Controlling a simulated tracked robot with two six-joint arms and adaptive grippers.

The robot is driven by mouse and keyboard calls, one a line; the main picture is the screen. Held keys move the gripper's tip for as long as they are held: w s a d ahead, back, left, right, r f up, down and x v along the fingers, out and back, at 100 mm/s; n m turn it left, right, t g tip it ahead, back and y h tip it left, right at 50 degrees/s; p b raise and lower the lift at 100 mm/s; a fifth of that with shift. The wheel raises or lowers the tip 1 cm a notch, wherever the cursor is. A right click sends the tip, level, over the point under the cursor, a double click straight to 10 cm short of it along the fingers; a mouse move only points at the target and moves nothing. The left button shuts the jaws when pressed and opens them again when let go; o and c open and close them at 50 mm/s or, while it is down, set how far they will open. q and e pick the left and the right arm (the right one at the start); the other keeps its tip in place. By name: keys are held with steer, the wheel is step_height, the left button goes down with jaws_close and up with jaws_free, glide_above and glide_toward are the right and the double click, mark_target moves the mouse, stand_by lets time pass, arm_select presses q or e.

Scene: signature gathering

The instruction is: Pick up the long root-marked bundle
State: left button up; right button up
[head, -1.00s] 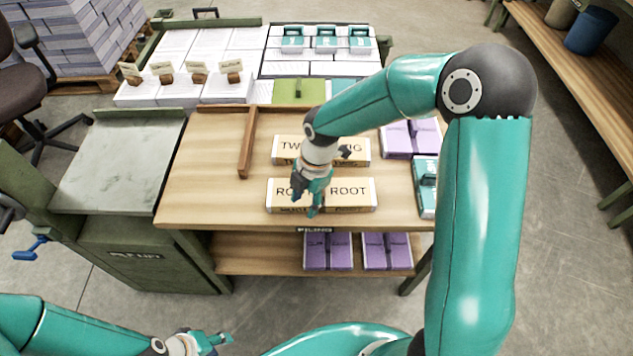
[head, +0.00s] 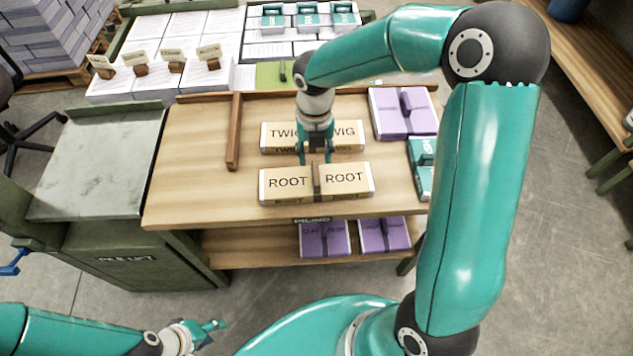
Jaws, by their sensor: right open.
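The long root-marked bundle (head: 345,180) lies flat near the front edge of the wooden table, tan on top with "ROOT" printed on both sides of a dark raised middle piece. My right gripper (head: 316,158) points down at the middle of its back edge, fingers spread and empty. The fingertips look close to the bundle; I cannot tell whether they touch it. A similar twig-marked bundle (head: 348,135) lies just behind, partly hidden by this gripper. My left gripper (head: 214,329) is low at the front, away from the table, its fingers too small to judge.
Purple bundles (head: 388,112) and a teal one (head: 421,172) lie at the table's right side. A wooden divider (head: 234,132) stands left of the bundles, with bare tabletop (head: 190,160) beyond it. More purple bundles (head: 325,238) sit on the shelf below.

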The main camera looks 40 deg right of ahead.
mark_target(316, 172)
steer(key=shift+s+a+f, duration=0.1)
steer(key=shift+s+f, duration=0.05)
steer(key=shift+f, duration=1)
steer(key=shift+s+a+f, duration=0.1)
steer(key=shift+s+f, duration=0.05)
steer(key=shift+f, duration=1)
steer(key=shift+s+f, duration=0.15)
steer(key=shift+f, duration=1)
jaws_close()
